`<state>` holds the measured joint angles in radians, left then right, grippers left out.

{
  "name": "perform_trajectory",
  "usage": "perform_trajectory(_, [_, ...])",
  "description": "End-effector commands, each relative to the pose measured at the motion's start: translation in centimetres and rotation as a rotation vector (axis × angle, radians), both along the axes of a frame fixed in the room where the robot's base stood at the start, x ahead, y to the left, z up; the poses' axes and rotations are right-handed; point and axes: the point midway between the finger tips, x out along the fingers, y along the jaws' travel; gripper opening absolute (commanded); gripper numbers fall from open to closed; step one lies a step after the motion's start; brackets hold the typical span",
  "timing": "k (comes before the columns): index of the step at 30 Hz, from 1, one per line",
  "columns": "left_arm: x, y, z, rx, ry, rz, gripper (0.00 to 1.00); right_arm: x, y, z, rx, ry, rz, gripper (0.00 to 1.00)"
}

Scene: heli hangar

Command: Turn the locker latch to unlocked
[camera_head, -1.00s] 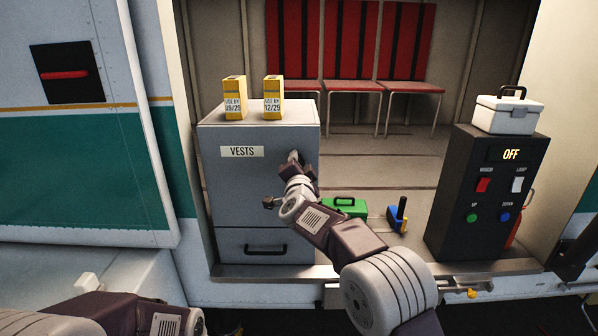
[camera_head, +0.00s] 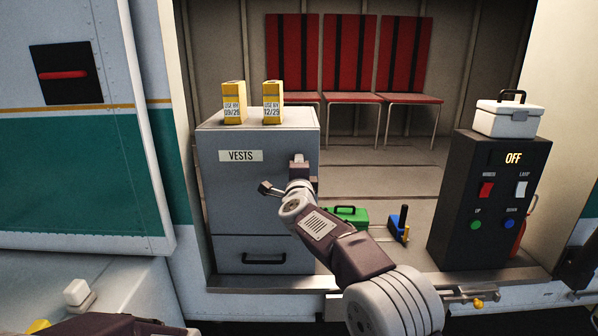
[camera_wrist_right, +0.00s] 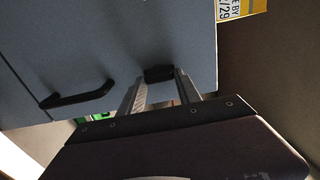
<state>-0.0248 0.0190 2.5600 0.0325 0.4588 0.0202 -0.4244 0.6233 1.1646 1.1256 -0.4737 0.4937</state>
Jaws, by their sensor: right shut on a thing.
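The grey locker (camera_head: 214,205) carries a VESTS label and stands in the open bay. It also fills the upper left of the right wrist view (camera_wrist_right: 120,35). The black latch (camera_wrist_right: 158,73) shows between my right fingertips in the right wrist view. My right gripper (camera_head: 298,165) is at the upper right of the locker front, shut on the latch; it also shows in the right wrist view (camera_wrist_right: 160,80). In the head view the gripper mostly hides the latch, and I cannot read its exact angle.
Two yellow boxes (camera_head: 234,103) (camera_head: 272,103) stand on the locker. A drawer handle (camera_head: 264,259) is low on its front. A green case (camera_head: 348,215) and a blue tool (camera_head: 402,222) are right of my arm. A black control box (camera_head: 470,215) with a white case (camera_head: 508,118) stands farther right.

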Motion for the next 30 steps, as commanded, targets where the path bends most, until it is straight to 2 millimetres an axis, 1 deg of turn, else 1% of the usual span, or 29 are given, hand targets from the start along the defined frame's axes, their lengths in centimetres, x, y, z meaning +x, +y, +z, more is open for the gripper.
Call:
perform_trajectory(14, [0.0, 0.0, -0.1, 0.000, 0.000, 0.000, 0.36, 0.0, 0.0, -0.1, 0.016, 0.001, 0.000, 0.00])
perform_trajectory(15, [0.0, 0.0, -0.1, 0.000, 0.000, 0.000, 0.36, 0.0, 0.0, -0.1, 0.016, 0.001, 0.000, 0.43])
perform_trajectory(17, [0.0, 0.0, -0.1, 0.000, 0.000, 0.000, 0.36, 0.0, 0.0, 0.0, 0.016, 0.001, 0.000, 0.59])
perform_trajectory(18, [0.0, 0.0, -0.1, 0.000, 0.000, 0.000, 0.36, 0.0, 0.0, 0.0, 0.015, 0.001, 0.000, 0.62])
perform_trajectory(26, [0.0, 0.0, -0.1, 0.000, 0.000, 0.000, 0.36, 0.0, 0.0, 0.0, 0.014, 0.000, 0.000, 0.62])
perform_trajectory(29, [0.0, 0.0, -0.7, 0.000, 0.000, 0.000, 0.36, -0.7, 0.0, -0.2, 0.014, 0.000, 0.001, 0.62])
perform_trajectory(30, [0.0, 0.0, -1.2, 0.000, 0.000, 0.000, 0.36, -1.2, 0.0, -0.3, 0.015, -0.001, 0.001, 0.62])
